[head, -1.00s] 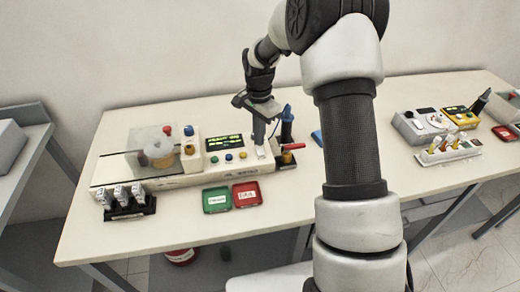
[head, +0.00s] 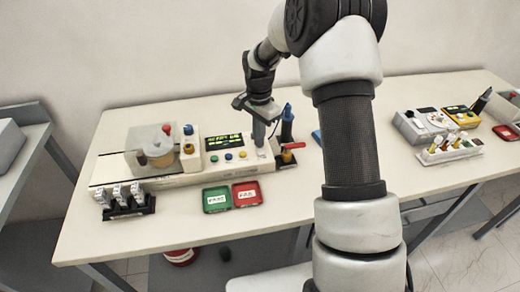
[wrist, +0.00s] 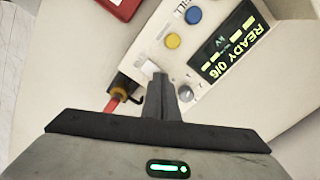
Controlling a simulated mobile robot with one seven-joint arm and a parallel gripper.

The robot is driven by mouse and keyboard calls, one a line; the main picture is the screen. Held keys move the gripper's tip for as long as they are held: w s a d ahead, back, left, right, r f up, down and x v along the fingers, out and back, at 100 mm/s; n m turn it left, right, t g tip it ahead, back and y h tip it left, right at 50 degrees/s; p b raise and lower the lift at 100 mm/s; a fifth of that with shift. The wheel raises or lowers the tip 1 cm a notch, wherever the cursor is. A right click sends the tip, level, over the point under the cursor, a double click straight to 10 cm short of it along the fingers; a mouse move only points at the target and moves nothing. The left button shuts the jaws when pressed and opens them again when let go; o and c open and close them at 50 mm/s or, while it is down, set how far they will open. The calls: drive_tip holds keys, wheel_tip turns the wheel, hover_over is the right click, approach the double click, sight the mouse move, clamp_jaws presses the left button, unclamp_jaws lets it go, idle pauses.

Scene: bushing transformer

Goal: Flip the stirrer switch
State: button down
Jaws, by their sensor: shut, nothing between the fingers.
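The tester console (head: 222,168) stands on the table with a lit display (head: 222,140). The wrist view shows the display (wrist: 228,45) reading READY 0/6. My gripper (head: 260,137) points down over the console's right end, its fingers together and empty. In the wrist view the fingers (wrist: 163,88) reach the console's end beside a small grey round part (wrist: 186,92). I cannot tell whether that part is the stirrer switch or whether the fingers touch it. The fingers hide part of the panel there. A cup under a clear cover (head: 158,152) is at the console's left.
Green (head: 216,199) and red (head: 247,194) trays lie in front of the console. A dark holder with a red-handled tool (head: 294,146) and a blue-tipped tool (head: 287,122) stands close right of my gripper. A rack of vials (head: 127,200) is front left.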

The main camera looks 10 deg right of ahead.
drive_tip(key=shift+f, duration=0.3)
drive_tip(key=shift+r, duration=0.15)
drive_tip(key=shift+r+p, duration=1.95)
drive_tip(key=shift+r, duration=1.45)
